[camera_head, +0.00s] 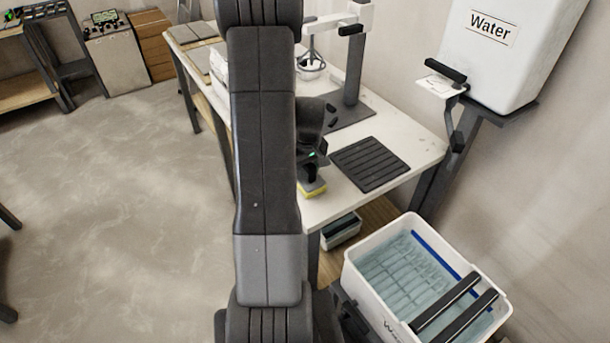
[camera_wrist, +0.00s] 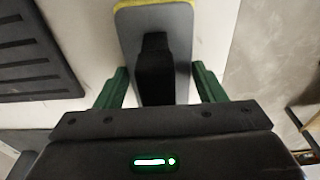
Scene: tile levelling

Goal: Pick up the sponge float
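The sponge float (camera_head: 313,188) lies on the white table near its front corner, its yellow sponge edge showing beneath my gripper in the head view. In the wrist view the sponge float (camera_wrist: 183,30) shows a grey plate with a yellow rim and a black handle. My gripper (camera_wrist: 156,82) is open, with one green finger on each side of the black handle and a gap on both sides. In the head view my arm hides part of the table and most of the float.
A black ribbed mat (camera_head: 370,163) lies on the table (camera_head: 404,129) right of the float. A mixer stand (camera_head: 352,70) stands behind. A white water tub (camera_head: 352,272) with black bars is below the front edge. A water tank (camera_head: 500,50) is at right.

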